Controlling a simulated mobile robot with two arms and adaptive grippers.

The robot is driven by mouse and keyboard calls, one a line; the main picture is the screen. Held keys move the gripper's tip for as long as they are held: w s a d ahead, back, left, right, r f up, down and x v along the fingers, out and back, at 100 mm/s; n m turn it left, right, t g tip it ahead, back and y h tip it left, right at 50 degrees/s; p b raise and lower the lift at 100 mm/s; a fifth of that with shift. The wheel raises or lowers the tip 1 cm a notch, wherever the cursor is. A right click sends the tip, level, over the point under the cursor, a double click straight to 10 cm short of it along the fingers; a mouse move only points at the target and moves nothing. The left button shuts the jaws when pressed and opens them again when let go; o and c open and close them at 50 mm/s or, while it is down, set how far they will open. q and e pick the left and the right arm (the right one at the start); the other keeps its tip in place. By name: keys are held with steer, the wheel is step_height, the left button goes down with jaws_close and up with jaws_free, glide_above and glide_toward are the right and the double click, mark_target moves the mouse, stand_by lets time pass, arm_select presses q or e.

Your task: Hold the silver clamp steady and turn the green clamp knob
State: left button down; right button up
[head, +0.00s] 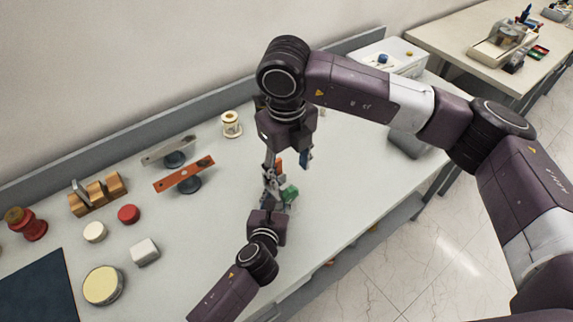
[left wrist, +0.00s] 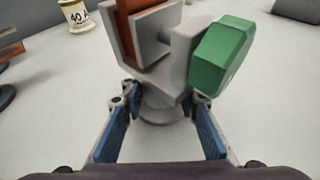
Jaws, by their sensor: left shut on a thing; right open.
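The silver clamp (left wrist: 172,72) stands on the white bench in the left wrist view, with an orange-brown bar (left wrist: 128,28) in its slot. The green clamp knob (left wrist: 222,55) is on its right side; it also shows in the head view (head: 290,193). My left gripper (left wrist: 163,97) is shut on the silver clamp, its blue-padded fingers on either side of the lower body. In the head view my left gripper (head: 268,197) partly hides the clamp. My right gripper (head: 287,160) is open, pointing down just above the clamp and knob; it appears apart from the knob.
Left on the bench are a spool (head: 231,124), bars on dark stands (head: 184,175), a wooden block holder (head: 97,194), a red disc (head: 129,214), a white block (head: 145,251) and a round tin (head: 102,285). A white box (head: 392,55) stands behind. The bench right of the clamp is clear.

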steer(key=shift+a+r+h, duration=0.2)
steer(key=shift+r+h, duration=0.1)
steer(key=shift+h, duration=0.1)
steer(key=t+y, duration=0.2)
steer(key=y, duration=0.4)
glide_toward(292, 198)
steer(key=shift+m, duration=0.3)
steer(key=x, duration=0.8)
steer(key=shift+w+a, duration=0.1)
steer(key=shift+a, duration=0.05)
